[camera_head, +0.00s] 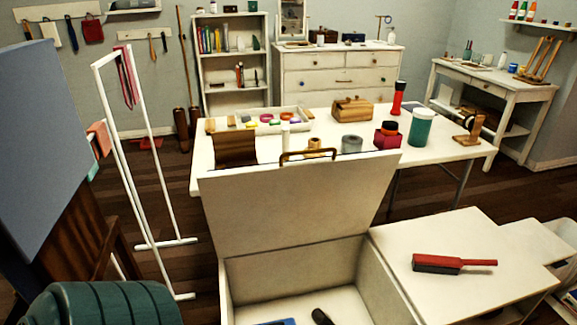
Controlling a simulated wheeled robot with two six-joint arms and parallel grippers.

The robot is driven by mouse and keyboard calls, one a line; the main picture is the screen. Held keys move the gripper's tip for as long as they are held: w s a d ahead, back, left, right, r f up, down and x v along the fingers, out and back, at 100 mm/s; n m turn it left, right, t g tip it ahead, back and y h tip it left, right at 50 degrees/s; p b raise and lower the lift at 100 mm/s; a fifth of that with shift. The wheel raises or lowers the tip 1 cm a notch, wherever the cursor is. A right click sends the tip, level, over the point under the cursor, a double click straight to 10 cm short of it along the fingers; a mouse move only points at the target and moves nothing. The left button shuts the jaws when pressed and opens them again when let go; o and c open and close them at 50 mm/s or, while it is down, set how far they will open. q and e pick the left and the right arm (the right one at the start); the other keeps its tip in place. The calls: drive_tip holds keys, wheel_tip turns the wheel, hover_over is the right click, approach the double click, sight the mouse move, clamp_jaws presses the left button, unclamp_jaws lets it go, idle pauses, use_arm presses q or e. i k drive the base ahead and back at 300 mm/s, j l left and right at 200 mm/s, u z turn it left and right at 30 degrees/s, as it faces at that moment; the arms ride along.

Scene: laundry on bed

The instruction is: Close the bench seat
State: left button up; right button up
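The white bench has its seat lid (290,210) raised, standing nearly upright and leaning back a little. A brown handle (308,154) sits at the lid's top edge. The open bench box (385,288) is below the lid, in the lower middle of the head view. Inside it lie a blue object (277,322) and a dark object (322,317), both cut off by the bottom edge. Neither of my grippers is in view.
A red brush (452,264) lies on the flat white top (415,235) right of the box. Behind the lid stands a white table (430,155) with jars and boxes. A white rack (122,160) and a ribbed green object (100,304) are at left.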

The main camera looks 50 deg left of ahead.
sight(251, 208)
drive_tip(key=i+u, duration=0.1)
drive_tip(key=u, duration=0.7)
drive_tip(key=i+l+u, duration=0.1)
drive_tip(key=u, duration=0.3)
drive_tip(key=l+u, duration=0.1)
drive_tip(key=u, duration=0.3)
drive_tip(key=i+l+u, duration=0.1)
drive_tip(key=i+l, duration=0.1)
drive_tip(key=l, duration=0.05)
